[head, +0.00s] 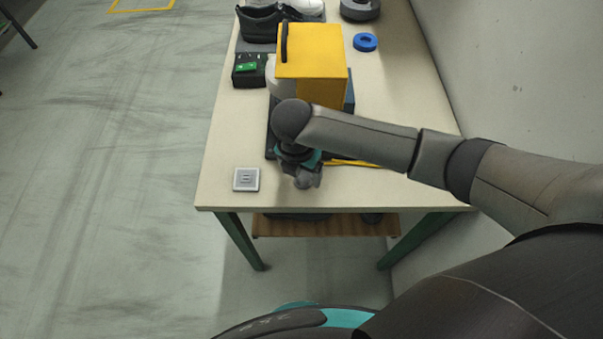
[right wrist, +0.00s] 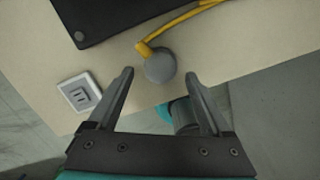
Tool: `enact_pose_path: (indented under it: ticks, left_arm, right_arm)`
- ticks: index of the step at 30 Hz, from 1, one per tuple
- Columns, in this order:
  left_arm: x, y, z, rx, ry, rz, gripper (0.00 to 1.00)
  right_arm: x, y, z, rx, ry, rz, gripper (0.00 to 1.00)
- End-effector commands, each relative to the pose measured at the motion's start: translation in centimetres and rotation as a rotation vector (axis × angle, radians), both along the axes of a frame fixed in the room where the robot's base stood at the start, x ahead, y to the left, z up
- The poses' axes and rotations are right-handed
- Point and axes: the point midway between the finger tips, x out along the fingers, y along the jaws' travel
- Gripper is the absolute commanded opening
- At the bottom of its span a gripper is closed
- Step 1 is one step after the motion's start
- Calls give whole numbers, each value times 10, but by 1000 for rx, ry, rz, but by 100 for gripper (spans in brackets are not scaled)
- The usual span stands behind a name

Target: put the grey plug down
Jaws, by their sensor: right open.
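The grey plug (right wrist: 160,67) is a round grey knob on the end of a yellow cable (right wrist: 185,20). In the right wrist view it appears to lie on the table, just beyond and between the tips of my right gripper (right wrist: 158,80). The gripper's fingers are spread apart, and I see no finger gripping the plug. In the head view my right gripper (head: 306,180) points down over the table's near edge, and the plug cannot be made out clearly there. The yellow cable (head: 352,163) runs to the right behind my wrist. My left gripper is not in view.
A pale square socket plate (head: 246,179) lies left of my gripper and also shows in the right wrist view (right wrist: 80,92). A yellow machine (head: 310,65) on a dark base stands behind. The table's front right is clear.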

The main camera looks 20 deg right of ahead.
Motion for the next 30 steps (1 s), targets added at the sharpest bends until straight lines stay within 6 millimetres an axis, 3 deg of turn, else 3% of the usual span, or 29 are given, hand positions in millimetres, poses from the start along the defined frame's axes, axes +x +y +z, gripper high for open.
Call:
enact_pose_path:
  ticks: [6,13,19,30]
  left_arm:
    - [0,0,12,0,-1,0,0]
    - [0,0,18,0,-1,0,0]
    - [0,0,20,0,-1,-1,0]
    - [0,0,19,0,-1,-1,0]
  right_arm:
    - [-4,4,51,2,-4,1,83]
    - [-8,8,90,1,-2,-1,83]
    - [-10,9,103,2,0,-2,83]
    - [-11,9,103,1,1,-2,83]
